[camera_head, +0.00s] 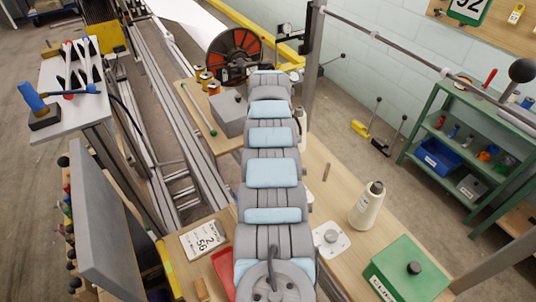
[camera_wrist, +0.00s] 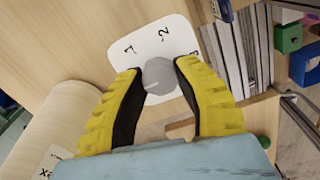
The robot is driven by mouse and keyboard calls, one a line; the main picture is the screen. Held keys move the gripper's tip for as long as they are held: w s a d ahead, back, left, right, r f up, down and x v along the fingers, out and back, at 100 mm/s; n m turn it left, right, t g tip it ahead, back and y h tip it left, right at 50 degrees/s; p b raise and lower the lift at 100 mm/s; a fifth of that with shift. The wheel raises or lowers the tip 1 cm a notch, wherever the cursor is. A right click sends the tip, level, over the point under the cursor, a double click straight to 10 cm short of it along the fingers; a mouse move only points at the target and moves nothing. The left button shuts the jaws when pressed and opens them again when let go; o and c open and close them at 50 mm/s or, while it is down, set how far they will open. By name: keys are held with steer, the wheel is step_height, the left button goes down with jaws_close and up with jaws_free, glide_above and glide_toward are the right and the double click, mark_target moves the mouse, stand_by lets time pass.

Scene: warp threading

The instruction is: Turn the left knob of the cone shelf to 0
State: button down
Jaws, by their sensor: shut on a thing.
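In the wrist view, a round grey knob (camera_wrist: 158,76) sits on a white dial plate (camera_wrist: 165,38) with rounded corners. The plate shows "-1" and "-2", and another mark at its right edge is partly covered. A short light line shows on the knob's face. My gripper (camera_wrist: 159,78) has yellow ribbed fingers with dark inner pads, shut on the knob from both sides. In the head view, my arm shows but my gripper does not, and I cannot pick out this knob there.
In the wrist view, a cream cylinder (camera_wrist: 60,115) is at the left and grey slats (camera_wrist: 238,55) are at the right. In the head view, a cream cone (camera_head: 367,207), a white plate (camera_head: 331,239) and a green box (camera_head: 407,271) stand on the wooden table right of my arm.

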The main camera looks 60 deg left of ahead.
steer(key=shift+f, duration=0.1)
steer(key=c, duration=0.7)
jaws_free()
step_height(320, 180, up, 12)
steer(key=shift+r, duration=0.1)
stand_by(0.4)
